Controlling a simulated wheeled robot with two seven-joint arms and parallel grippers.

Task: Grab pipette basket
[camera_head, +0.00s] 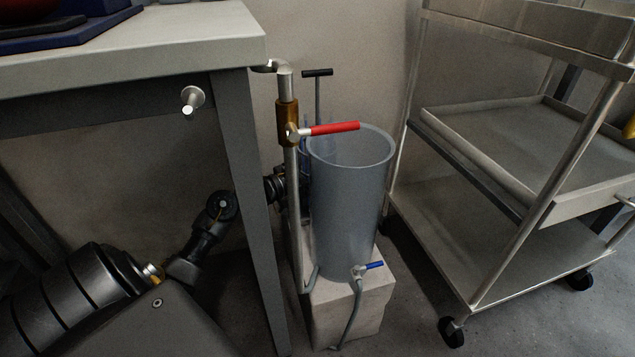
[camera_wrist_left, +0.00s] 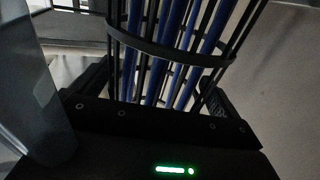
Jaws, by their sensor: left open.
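The pipette basket (camera_wrist_left: 170,48) is a black wire frame holding several blue pipettes. In the left wrist view it stands between the fingers of my open left gripper (camera_wrist_left: 152,88), with a finger on either side. Whether the fingers touch it, I cannot tell. In the head view the basket's black T-shaped handle (camera_head: 317,73) rises behind the grey cylinder (camera_head: 345,205), and most of its body is hidden by the cylinder and pipe. My left gripper (camera_head: 281,183) reaches past the table leg to behind the pipe, its fingertips mostly hidden. My right gripper is not in view.
The cylinder stands on a pale block (camera_head: 350,312), close beside my left gripper. A vertical pipe with a red valve lever (camera_head: 335,128) rises in front of it. A table (camera_head: 130,40) stands left, its dark leg (camera_head: 258,210) before my arm. A metal cart (camera_head: 460,245) stands right.

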